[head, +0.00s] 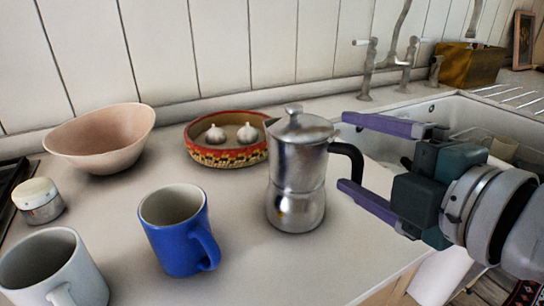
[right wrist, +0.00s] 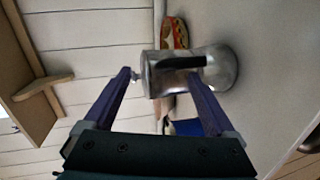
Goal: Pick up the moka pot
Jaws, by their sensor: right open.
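The silver moka pot (head: 296,175) stands upright on the counter in the middle of the head view, its black handle (head: 349,158) toward the right. My right gripper (head: 340,152) is open, its two purple fingers pointing left with the pot's handle near their tips. In the right wrist view the moka pot (right wrist: 219,72) lies beyond and between the open fingers (right wrist: 160,75), with the black handle (right wrist: 180,62) facing the camera. I cannot tell whether the fingers touch it. My left gripper is not in view.
A blue mug (head: 175,240) stands left of the pot, and a white mug (head: 50,270) at the front left. Behind are a patterned dish (head: 225,156) with garlic and a pink bowl (head: 100,140). The sink (head: 460,110) lies at the right.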

